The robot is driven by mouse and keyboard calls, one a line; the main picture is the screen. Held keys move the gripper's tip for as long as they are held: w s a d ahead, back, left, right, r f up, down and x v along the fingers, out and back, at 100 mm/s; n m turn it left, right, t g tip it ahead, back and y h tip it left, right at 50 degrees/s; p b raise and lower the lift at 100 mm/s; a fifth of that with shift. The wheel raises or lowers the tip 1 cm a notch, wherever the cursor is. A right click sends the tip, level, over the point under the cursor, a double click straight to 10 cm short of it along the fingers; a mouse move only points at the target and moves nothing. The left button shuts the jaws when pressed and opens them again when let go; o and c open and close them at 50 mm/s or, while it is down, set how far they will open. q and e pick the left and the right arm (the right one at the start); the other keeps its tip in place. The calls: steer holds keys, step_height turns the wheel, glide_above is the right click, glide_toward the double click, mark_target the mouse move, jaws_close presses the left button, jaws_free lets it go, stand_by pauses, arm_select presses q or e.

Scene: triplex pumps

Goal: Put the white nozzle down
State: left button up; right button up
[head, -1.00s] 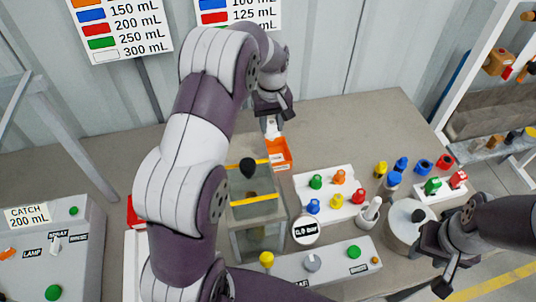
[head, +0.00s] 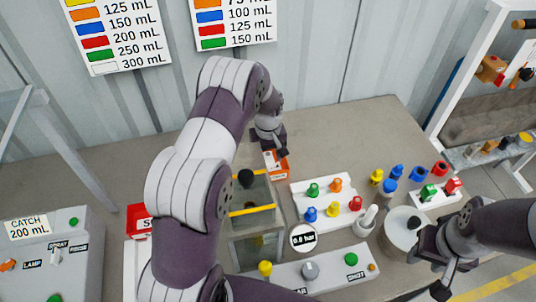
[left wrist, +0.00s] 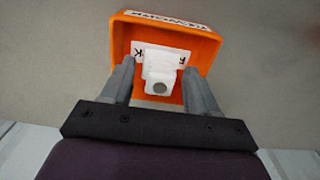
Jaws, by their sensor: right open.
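The white nozzle (left wrist: 162,72) sits inside a small orange box (left wrist: 128,45), which has a white label on its rim. My left gripper (left wrist: 160,85) is open, with one finger on each side of the nozzle and gaps visible between. In the head view the left gripper (head: 276,153) is over the orange box (head: 279,170), and the nozzle there is largely hidden. My right gripper (head: 438,284) is open and empty at the lower right, in front of the round grey stand.
A clear tank (head: 257,228) with yellow bars stands left of the orange box. A white tray (head: 325,190) holds several coloured nozzles. A mortar-like white cup (head: 366,222) and a round grey stand (head: 399,238) are to the right. The table's back right is clear.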

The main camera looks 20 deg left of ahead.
mark_target(268, 155)
arm_select(q)
step_height(268, 155, up, 12)
steer(key=b, duration=0.1)
steer(key=shift+r, duration=0.15)
stand_by(0.4)
